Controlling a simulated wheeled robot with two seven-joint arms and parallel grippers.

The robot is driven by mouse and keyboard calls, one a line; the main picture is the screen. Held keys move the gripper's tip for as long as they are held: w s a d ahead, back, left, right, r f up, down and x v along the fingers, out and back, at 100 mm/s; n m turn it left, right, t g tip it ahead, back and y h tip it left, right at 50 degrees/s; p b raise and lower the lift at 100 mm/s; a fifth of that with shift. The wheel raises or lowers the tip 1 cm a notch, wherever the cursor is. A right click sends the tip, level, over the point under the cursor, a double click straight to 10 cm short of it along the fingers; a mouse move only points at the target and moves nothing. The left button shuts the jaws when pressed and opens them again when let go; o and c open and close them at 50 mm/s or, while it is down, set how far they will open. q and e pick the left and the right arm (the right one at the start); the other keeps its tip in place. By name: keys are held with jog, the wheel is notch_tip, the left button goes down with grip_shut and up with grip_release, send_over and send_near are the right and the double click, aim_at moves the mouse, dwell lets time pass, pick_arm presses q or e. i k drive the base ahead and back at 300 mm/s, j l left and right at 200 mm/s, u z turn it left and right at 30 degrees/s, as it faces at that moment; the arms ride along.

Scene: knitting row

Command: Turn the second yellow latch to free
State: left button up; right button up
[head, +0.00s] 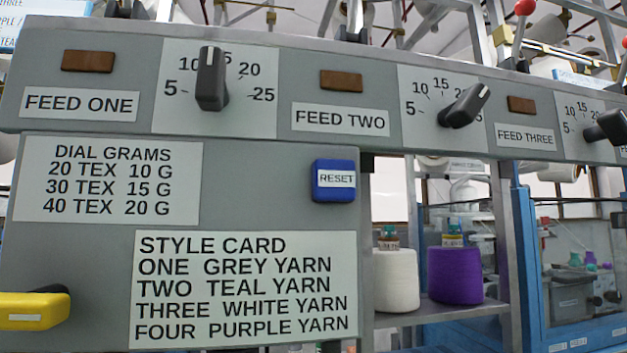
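One yellow latch handle (34,311) shows at the lower left of the head view, lying about level, with its left end cut off by the picture edge. A small pale label is on its front, too slanted to read. A dark pivot part shows behind its right end. Whether this is the second latch I cannot tell, as no other yellow latch is in view. Neither of my grippers is in view.
Grey machine panels carry dials for feed one (211,80), feed two (464,106) and feed three (606,127). A blue reset button (334,181) sits above the style card (245,290). White (397,280) and purple (455,276) yarn cones stand on a shelf.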

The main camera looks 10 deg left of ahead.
aim_at(44, 308)
jog(key=u, duration=1.3)
